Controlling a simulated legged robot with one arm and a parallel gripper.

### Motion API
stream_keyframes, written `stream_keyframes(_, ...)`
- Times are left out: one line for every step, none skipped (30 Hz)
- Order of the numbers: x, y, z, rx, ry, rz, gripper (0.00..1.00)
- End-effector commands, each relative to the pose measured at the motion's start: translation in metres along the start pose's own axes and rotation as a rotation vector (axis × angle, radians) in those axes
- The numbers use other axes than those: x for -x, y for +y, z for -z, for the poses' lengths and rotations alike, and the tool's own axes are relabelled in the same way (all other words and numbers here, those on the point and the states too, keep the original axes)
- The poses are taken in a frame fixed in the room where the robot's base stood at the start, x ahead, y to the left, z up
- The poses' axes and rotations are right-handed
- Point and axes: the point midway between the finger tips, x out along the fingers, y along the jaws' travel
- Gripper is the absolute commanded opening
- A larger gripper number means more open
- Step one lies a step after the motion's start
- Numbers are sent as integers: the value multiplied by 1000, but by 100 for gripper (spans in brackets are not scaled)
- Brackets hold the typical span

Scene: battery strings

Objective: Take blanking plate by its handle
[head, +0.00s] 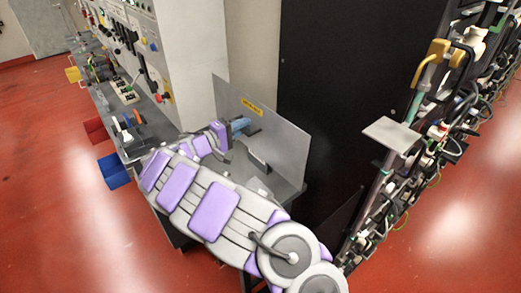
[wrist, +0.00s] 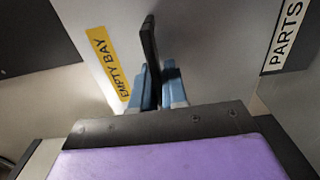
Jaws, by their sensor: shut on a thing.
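The blanking plate (head: 285,138) is a grey metal sheet standing upright above the end of the bench in the head view. It bears a yellow label that reads "EMPTY BAY" in the wrist view, where the plate (wrist: 195,50) fills much of the background. My gripper (head: 240,124) is at the plate's face, just below the label. In the wrist view the blue fingers of my gripper (wrist: 158,85) are shut on the black handle (wrist: 150,45), which sticks up between them. The handle's lower part is hidden by the fingers.
A bench with tools (head: 125,95) and a grey cabinet (head: 190,50) stand left. A black panel (head: 325,80) is behind the plate. A rack with cables (head: 430,130) stands right. Blue (head: 113,170) and red (head: 95,130) bins hang at the bench. Red floor is clear at left.

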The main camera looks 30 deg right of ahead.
Motion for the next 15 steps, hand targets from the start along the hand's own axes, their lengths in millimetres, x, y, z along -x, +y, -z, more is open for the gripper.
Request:
stream_keyframes(3,2,0,-1,2,-3,0)
stream_keyframes(4,2,0,-1,2,-3,0)
stream_keyframes(6,2,0,-1,2,-3,0)
stream_keyframes(7,2,0,-1,2,-3,0)
stream_keyframes(8,2,0,-1,2,-3,0)
stream_keyframes(10,2,0,-1,2,-3,0)
stream_keyframes(11,2,0,-1,2,-3,0)
stream_keyframes(12,2,0,-1,1,-3,0)
stream_keyframes(14,2,0,-1,1,-3,0)
stream_keyframes(15,2,0,-1,1,-3,0)
stream_keyframes(16,2,0,-1,1,-3,0)
stream_keyframes(18,2,0,-1,1,-3,0)
stream_keyframes(19,2,0,-1,0,-3,0)
stream_keyframes(20,2,0,-1,0,-4,0)
stream_keyframes(22,2,0,-1,1,-4,0)
